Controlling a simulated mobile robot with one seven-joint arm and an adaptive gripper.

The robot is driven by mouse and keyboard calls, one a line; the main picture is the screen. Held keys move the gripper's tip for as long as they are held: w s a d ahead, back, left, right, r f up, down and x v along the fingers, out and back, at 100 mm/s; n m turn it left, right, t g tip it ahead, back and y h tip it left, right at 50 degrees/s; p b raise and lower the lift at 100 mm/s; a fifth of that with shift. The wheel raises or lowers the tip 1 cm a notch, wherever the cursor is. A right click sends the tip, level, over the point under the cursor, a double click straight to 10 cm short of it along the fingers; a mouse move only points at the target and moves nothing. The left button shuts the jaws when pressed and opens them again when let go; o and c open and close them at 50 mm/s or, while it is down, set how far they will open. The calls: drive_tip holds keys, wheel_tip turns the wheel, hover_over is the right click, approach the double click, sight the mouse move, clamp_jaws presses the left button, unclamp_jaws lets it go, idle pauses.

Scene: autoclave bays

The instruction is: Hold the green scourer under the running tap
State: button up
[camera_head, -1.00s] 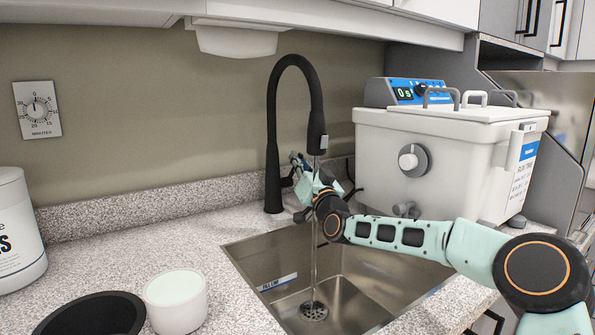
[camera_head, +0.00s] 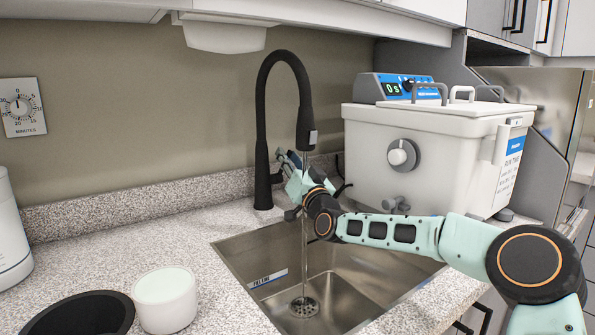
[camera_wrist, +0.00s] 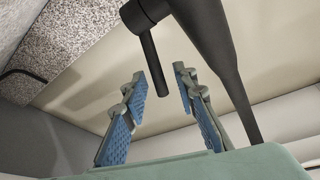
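The black tap (camera_head: 262,150) arches over the steel sink (camera_head: 240,262), and a thin stream of water (camera_head: 304,240) runs from its spout towards the drain. My gripper (camera_head: 287,160) is beside the tap's upright, behind the stream. The wrist view shows my gripper (camera_wrist: 161,82) open, its blue-padded fingers apart and nothing held. The black tap lever (camera_wrist: 151,62) points down towards the gap between the fingertips; I cannot tell if it touches them. I see no green scourer in either view.
A white bath unit (camera_head: 425,150) with a blue control panel stands right of the sink. A white tub (camera_head: 165,302) and a black bowl (camera_head: 85,318) stand on the speckled counter (camera_head: 130,235) at the left front. A wall timer (camera_head: 22,107) hangs at the left.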

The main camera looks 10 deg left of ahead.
drive_tip(key=v, duration=1.1)
drive_tip(key=shift+s, duration=0.1)
